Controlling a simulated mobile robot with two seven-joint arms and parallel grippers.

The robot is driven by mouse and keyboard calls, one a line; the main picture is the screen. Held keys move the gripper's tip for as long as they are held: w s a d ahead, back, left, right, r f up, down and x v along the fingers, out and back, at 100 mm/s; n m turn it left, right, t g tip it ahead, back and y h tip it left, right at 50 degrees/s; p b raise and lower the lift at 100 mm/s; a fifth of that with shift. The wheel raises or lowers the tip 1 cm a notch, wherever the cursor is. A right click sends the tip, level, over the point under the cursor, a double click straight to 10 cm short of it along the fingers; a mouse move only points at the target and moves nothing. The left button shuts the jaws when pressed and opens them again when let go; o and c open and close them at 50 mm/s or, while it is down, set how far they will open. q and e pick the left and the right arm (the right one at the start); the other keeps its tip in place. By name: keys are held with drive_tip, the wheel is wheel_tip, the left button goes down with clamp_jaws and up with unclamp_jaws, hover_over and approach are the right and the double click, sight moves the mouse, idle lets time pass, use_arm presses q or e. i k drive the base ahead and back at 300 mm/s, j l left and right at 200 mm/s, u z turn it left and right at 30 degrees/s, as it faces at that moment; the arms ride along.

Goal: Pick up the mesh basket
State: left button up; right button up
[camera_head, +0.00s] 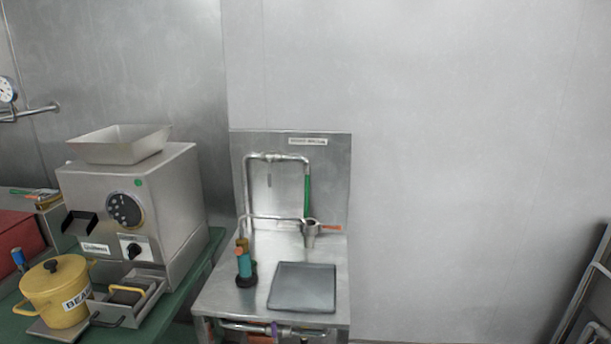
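I cannot make out a thing that is clearly a mesh basket. A grey metal box-like container (153,297) with a dark handle sits at the front of the grinder (165,215); whether its walls are mesh cannot be told. A small metal cup-shaped fitting (310,236) with an orange handle is on the steel stand (233,292); its make is too small to tell. Neither of my grippers shows in this view.
A yellow lidded pot (50,288) stands left of the container on the green bench (205,262). The steel stand carries pipes, a teal upright piece (244,262) and a flat grey plate (303,287). A metal rack (590,290) leans at the right edge.

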sight(136, 293)
drive_tip(key=u, duration=1.3)
